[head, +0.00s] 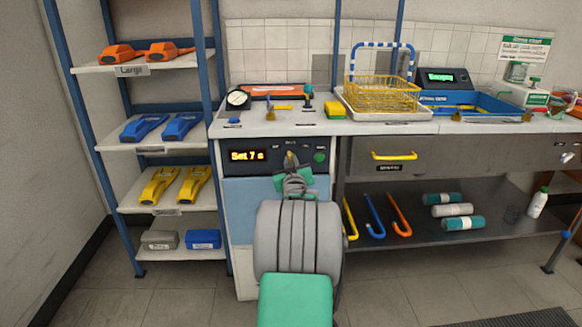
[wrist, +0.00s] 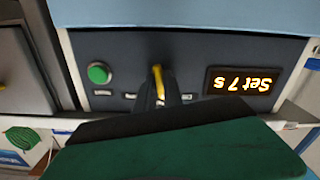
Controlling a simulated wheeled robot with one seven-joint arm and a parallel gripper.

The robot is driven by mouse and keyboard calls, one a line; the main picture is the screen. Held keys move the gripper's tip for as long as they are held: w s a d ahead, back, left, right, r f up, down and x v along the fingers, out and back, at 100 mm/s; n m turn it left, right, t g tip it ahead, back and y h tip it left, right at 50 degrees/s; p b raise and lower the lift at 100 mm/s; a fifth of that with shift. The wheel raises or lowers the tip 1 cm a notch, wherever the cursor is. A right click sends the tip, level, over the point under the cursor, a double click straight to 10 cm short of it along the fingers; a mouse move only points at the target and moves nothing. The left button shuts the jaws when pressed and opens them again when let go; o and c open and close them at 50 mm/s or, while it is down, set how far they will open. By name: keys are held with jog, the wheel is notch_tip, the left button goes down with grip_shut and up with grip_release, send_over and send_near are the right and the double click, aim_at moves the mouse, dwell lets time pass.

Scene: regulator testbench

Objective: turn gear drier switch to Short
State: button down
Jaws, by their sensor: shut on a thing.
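The gear drier is the blue-and-white cabinet (head: 250,195) with a dark control panel (wrist: 130,50) across its upper front. Its display (head: 247,155) reads "Set 7 s"; in the wrist view the display (wrist: 240,84) appears upside down. The drier switch is a yellow-tipped lever (wrist: 158,80) between the green button (wrist: 99,73) and the display. My gripper (head: 291,165) is at the panel and shut on the switch. In the wrist view the gripper (wrist: 161,98) hides the lower part of the lever. The position labels around the switch are too small to read.
A shelf rack (head: 145,150) with colored tools stands at the left. A pressure gauge (head: 238,99) and a yellow wire basket (head: 383,95) stand on the counter. A drawer with a yellow handle (head: 394,155) is right of the drier. Hooked tools (head: 374,215) lie below it.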

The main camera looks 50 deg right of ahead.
jog(key=shift+m+b, duration=0.4)
jog(key=shift+m, duration=0.8)
jog(key=shift+r, duration=0.1)
jog(key=c, duration=1.5)
grip_release()
jog(key=shift+o, duration=0.2)
jog(key=p+v, duration=0.1)
jog(key=v, duration=0.7)
jog(key=shift+p, duration=0.35)
